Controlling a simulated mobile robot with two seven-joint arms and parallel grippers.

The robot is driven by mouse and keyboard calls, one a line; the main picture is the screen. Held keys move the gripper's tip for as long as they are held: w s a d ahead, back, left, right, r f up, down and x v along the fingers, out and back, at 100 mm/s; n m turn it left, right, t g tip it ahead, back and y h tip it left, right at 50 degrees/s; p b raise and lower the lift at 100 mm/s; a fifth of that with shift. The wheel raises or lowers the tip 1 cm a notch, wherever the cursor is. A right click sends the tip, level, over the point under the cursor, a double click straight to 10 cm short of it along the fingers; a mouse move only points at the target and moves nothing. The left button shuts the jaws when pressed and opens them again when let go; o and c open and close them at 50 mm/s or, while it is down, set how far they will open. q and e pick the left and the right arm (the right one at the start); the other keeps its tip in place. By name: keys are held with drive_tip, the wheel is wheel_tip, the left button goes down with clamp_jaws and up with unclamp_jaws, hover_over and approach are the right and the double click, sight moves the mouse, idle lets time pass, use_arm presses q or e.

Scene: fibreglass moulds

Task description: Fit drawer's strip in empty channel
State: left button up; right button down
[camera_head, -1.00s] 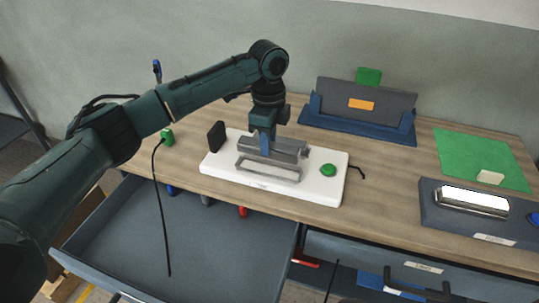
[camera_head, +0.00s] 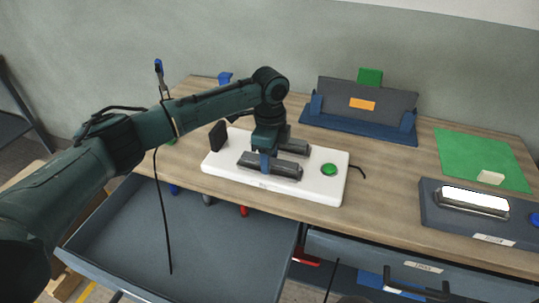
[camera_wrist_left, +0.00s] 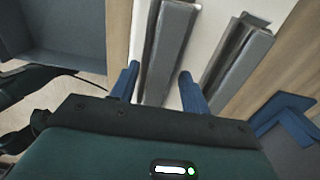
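The white board (camera_head: 215,167) on the workbench carries two parallel grey channels. A grey strip (camera_head: 285,171) lies along the front channel; I cannot tell how deep it sits. The rear grey piece (camera_head: 296,147) is partly hidden by my arm. My left gripper (camera_head: 265,164) points down at the front strip. In the left wrist view its blue fingers (camera_wrist_left: 159,74) stand apart on either side of the strip (camera_wrist_left: 168,45), with gaps visible. The other grey piece (camera_wrist_left: 237,55) lies to the right there. The pulled-out drawer (camera_head: 190,250) looks empty inside. My right gripper is not in view.
A green button (camera_head: 329,170) and a black block (camera_head: 218,136) are on the board. A blue stand with a grey panel (camera_head: 340,100) is behind. A green mat (camera_head: 475,150) and a dark fixture (camera_head: 440,217) lie to the right. A black cable hangs by the drawer.

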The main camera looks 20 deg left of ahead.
use_arm(q)
wheel_tip(320, 180, up, 12)
drive_tip(key=shift+b, duration=0.4)
idle(0.3)
